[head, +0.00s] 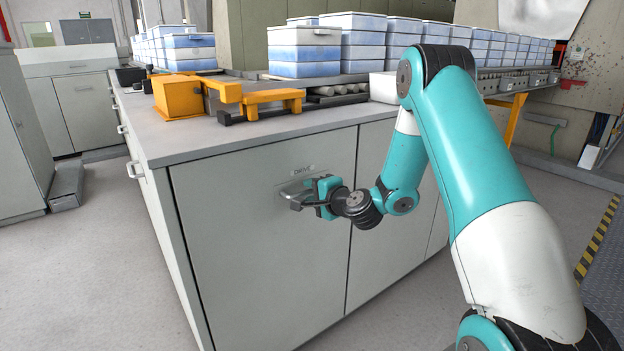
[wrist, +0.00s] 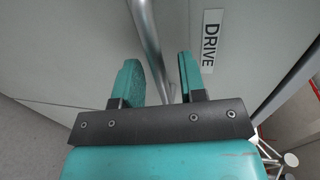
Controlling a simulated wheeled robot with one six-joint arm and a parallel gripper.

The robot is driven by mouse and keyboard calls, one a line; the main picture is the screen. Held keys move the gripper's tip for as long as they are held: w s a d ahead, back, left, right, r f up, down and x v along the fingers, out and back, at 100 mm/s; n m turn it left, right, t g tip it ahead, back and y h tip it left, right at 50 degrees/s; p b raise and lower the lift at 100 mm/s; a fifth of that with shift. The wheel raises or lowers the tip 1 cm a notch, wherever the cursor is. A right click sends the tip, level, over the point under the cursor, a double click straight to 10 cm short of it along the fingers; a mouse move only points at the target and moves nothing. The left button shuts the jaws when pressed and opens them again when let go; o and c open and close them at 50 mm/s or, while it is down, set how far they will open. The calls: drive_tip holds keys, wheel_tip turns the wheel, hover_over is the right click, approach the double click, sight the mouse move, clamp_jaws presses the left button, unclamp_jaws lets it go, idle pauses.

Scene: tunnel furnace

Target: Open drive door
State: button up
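The drive door (head: 250,240) is a grey cabinet front below the worktop, and it looks shut, flush with the panel beside it. A "DRIVE" label (wrist: 208,48) is on the door above its metal bar handle (head: 290,190). My teal gripper (head: 316,193) is at the right part of the handle. In the wrist view my gripper (wrist: 160,68) has its two fingers apart, with the handle bar (wrist: 147,35) running between them. Gaps show on both sides of the bar, narrower toward the right finger. Whether either finger touches the bar is hard to tell.
The grey worktop (head: 215,143) above bears an orange block (head: 178,96) and an orange bracket (head: 272,98). Several blue-white boxes (head: 304,52) stand behind on rollers. Open floor (head: 110,270) lies to the left. Another cabinet door (head: 385,215) adjoins on the right.

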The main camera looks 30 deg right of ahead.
drive_tip(key=shift+w+f, duration=0.15)
drive_tip(key=shift+w, duration=0.3)
drive_tip(key=shift+c, duration=0.3)
clamp_jaws()
drive_tip(key=shift+d, duration=0.1)
drive_tip(key=shift+s, duration=0.1)
